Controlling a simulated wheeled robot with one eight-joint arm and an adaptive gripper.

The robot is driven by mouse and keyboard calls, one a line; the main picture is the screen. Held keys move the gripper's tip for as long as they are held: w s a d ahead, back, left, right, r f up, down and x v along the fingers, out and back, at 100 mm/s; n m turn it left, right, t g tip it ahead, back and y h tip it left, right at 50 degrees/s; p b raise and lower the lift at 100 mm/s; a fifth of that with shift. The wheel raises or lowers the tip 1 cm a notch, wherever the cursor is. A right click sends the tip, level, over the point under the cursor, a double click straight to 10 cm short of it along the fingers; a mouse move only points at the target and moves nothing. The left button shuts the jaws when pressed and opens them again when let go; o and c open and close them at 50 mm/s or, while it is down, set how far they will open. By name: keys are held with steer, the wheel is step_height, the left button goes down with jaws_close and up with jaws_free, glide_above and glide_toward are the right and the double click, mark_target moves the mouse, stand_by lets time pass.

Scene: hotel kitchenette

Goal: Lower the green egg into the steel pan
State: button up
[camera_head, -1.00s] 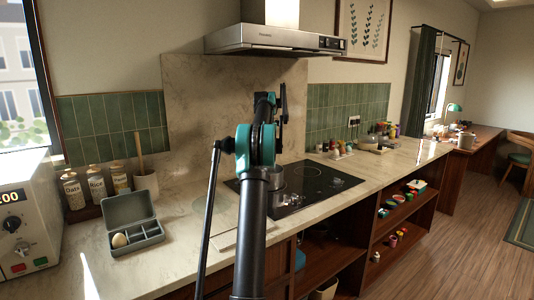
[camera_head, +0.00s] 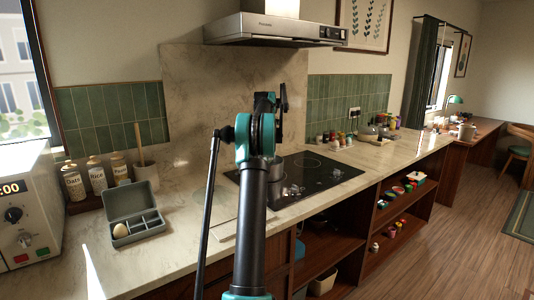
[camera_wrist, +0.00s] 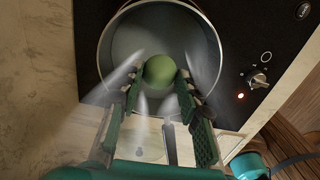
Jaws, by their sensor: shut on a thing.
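The green egg (camera_wrist: 160,72) sits between the fingertips of my gripper (camera_wrist: 160,88) in the wrist view, and the fingers are shut on it. The steel pan (camera_wrist: 216,52) is below, its round opening surrounding the egg in the picture. The egg appears over the inside of the pan; its height above the bottom is unclear. In the head view the pan (camera_head: 276,170) stands on the hob, partly hidden behind my arm. The egg and fingertips cannot be made out there.
The black hob (camera_head: 325,180) has a knob and a lit orange light (camera_wrist: 240,96) beside the pan. A grey divided box (camera_head: 140,226) with a pale egg (camera_head: 120,230) stands on the counter at left. Jars (camera_head: 97,178) stand behind it. A range hood (camera_head: 275,30) hangs above.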

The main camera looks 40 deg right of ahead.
steer(key=shift+f, duration=0.1)
stand_by(0.6)
steer(key=o, duration=0.8)
steer(key=shift+r, duration=6)
